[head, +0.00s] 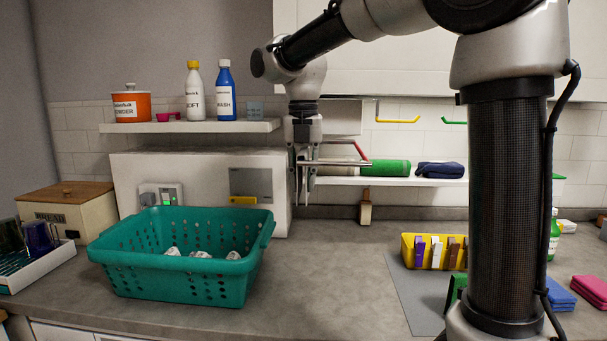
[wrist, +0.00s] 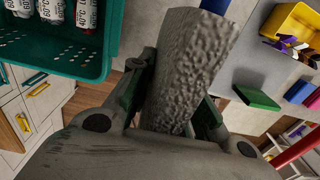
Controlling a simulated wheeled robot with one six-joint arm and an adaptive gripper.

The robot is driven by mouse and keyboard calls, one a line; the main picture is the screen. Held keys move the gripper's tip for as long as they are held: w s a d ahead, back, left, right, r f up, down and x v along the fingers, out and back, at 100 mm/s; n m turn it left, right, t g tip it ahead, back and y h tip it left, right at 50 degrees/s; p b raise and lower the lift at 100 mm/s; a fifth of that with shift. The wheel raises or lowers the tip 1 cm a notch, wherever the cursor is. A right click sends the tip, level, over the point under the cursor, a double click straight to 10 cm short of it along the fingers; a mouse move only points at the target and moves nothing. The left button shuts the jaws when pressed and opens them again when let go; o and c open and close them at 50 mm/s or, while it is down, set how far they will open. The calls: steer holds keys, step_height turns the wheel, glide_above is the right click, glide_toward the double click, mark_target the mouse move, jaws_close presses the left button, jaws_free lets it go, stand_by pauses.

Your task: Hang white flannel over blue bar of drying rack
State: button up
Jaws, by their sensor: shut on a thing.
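My gripper (head: 305,178) points down in front of the wall at the left end of the drying rack (head: 335,163). In the wrist view its fingers (wrist: 178,100) are shut on the white flannel (wrist: 190,70), a pale grey, rough-textured cloth. A short length of the blue bar (wrist: 214,5) shows at the flannel's far end. I cannot tell whether the cloth is folded over the bar or only in front of it. The rack's red bar (head: 358,149) slants beside my gripper. In the head view the flannel and blue bar are not clearly visible.
A teal basket (head: 180,262) with white bundles stands on the counter to the left. A shelf with a green roll (head: 385,167) and navy cloth (head: 440,170) is right of my gripper. A yellow bin (head: 410,252) stands front right. The counter's middle is clear.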

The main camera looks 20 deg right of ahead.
stand_by(0.3)
steer(key=o, duration=0.8)
steer(key=shift+o, duration=0.2)
